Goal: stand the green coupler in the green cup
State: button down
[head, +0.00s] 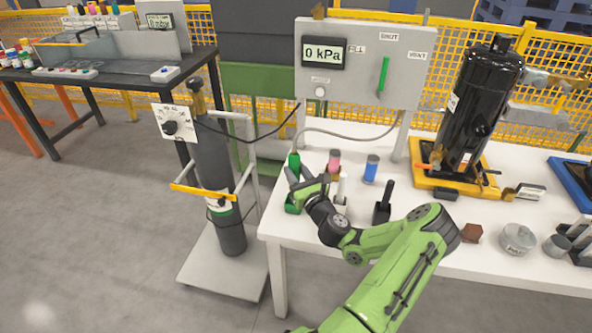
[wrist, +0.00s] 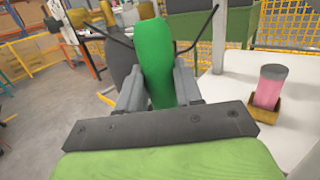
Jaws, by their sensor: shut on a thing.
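The green coupler (wrist: 158,62) stands upright between the two fingers of my gripper (wrist: 160,85) in the wrist view. In the head view the green coupler (head: 294,166) shows above my gripper (head: 296,180), at the table's left end. The fingers are shut on it. The green cup (head: 292,205) is just below, near the table's front left corner, partly hidden by my gripper and wrist. Whether the coupler's lower end is inside the cup or above it cannot be told.
A pink coupler (head: 334,162) in a tan cup and a blue coupler (head: 371,169) stand right of my gripper. A white holder (head: 341,204) and a black holder (head: 382,212) are close to my arm. A gas cylinder (head: 215,160) on a cart stands left of the table. A hose hangs behind.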

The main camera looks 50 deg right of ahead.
jog(key=shift+f+b, duration=1.9)
jog(key=shift+f, duration=1.6)
jog(key=shift+f+b, duration=0.4)
jog(key=shift+f, duration=0.2)
jog(key=c, duration=0.7)
grip_release()
jog(key=shift+o, duration=0.2)
jog(key=p+v, duration=0.3)
jog(key=v, duration=1.2)
jog(key=shift+s+a, duration=0.2)
jog(key=shift+s, duration=0.1)
